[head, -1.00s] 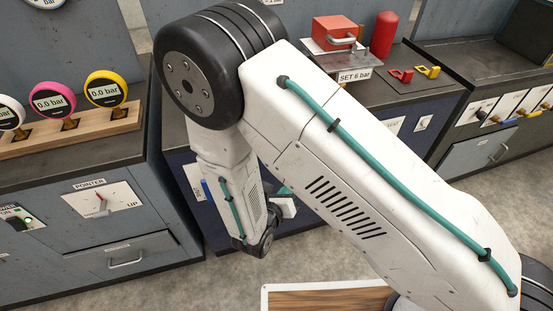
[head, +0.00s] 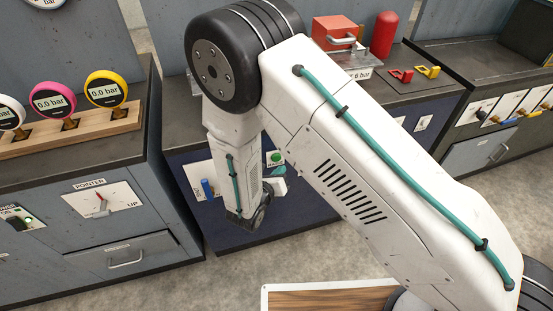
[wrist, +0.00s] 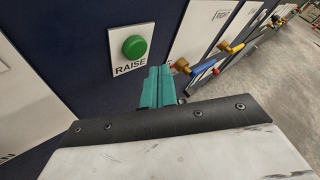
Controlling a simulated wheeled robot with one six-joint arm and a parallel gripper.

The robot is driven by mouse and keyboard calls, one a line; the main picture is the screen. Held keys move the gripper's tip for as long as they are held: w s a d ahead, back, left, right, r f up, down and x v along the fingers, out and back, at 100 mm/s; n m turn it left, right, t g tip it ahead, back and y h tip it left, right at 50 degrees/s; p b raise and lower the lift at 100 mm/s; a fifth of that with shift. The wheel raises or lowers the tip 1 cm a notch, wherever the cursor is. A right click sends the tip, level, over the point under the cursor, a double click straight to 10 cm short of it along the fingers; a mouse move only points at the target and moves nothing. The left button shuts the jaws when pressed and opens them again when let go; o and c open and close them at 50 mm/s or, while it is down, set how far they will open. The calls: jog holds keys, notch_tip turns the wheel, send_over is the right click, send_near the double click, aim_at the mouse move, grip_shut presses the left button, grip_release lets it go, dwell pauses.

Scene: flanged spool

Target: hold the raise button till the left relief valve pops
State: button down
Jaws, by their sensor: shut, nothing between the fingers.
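The green raise button (wrist: 134,47) sits on a white plate marked RAISE on the dark blue cabinet front in the wrist view. In the head view the button (head: 275,157) shows just right of my forearm. My gripper (wrist: 157,88), with teal fingers, is shut and empty. It appears to the right of and below the button in the wrist view, apart from it. In the head view the gripper (head: 279,180) is partly hidden by my own arm. I cannot make out a left relief valve; my arm covers much of that bench.
A red box (head: 334,30) with a handle and a red cylinder (head: 384,35) stand on the bench above a partly covered sign. Brass fittings with blue and yellow handles (wrist: 229,46) stick out right of the button. Round gauges (head: 106,89) at left read 0.0 bar.

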aim_at(280, 159)
jog(key=shift+w+a, duration=0.2)
jog(key=shift+w, duration=0.6)
jog(key=shift+w, duration=0.1)
dwell(1.4)
jog(key=shift+w+a, duration=0.1)
jog(key=shift+w, duration=0.2)
jog(key=shift+w+a, duration=0.15)
jog(key=shift+w, duration=0.3)
dwell(5.0)
